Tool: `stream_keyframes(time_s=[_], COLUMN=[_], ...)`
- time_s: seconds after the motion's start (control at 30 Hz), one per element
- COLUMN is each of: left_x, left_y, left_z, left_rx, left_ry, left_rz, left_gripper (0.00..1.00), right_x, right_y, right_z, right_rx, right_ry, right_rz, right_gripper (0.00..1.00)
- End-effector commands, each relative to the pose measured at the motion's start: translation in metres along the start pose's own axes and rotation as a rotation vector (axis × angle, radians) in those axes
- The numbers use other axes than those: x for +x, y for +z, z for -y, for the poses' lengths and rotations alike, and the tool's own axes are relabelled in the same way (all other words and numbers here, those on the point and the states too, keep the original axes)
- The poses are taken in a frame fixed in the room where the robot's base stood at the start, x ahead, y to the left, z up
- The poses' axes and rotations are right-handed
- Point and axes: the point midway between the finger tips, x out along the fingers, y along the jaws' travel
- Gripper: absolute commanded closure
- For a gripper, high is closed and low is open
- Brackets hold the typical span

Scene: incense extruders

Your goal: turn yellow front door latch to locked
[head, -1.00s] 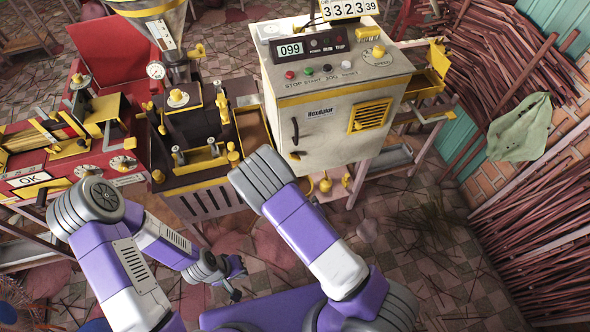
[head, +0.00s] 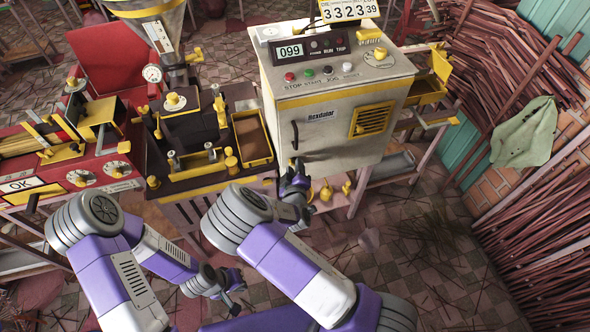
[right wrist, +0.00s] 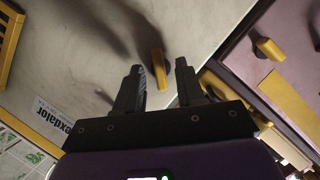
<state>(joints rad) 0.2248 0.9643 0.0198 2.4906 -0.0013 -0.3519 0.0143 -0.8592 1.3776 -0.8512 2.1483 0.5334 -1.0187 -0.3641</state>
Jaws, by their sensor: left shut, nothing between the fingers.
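The yellow front door latch (right wrist: 159,72) is a short yellow bar on a dark round hub on the pale cabinet door. In the right wrist view it lies between the fingertips of my right gripper (right wrist: 158,66), with gaps on both sides. The bar runs nearly along the finger direction, slightly tilted. My right gripper (head: 296,168) also shows in the head view, at the lower left of the cabinet (head: 335,138) front, where it hides the latch. It is open and holds nothing. My left gripper (head: 234,298) is shut and empty, low over the floor.
A dark door handle (head: 295,134) stands above the latch area. A yellow vent (head: 371,120) is on the cabinet front. The extruder machine (head: 195,150) stands left of the cabinet. Stick bundles (head: 545,215) line the right wall.

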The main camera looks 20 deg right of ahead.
Motion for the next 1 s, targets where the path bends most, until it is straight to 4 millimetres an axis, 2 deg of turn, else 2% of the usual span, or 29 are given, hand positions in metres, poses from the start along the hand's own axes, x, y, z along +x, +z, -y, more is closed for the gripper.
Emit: stream_keyframes(time_s=[0.23,0.5,1.0], left_x=[0.0,0.0,-0.0012], left_y=[0.0,0.0001,0.0001], left_z=[0.0,0.0,-0.0004], left_rx=[0.0,0.0,0.0], left_ry=[0.0,0.0,0.0], left_rz=[0.0,0.0,0.0], left_gripper=[1.0,1.0,1.0], right_x=[0.0013,0.0011,0.0011], right_y=[0.0,0.0001,0.0006], right_z=[-0.0003,-0.0003,-0.0025], right_rx=[0.0,0.0,0.076], right_ry=[0.0,0.0,-0.028], right_rz=[0.0,0.001,0.003], right_gripper=[0.62,1.0,1.0])
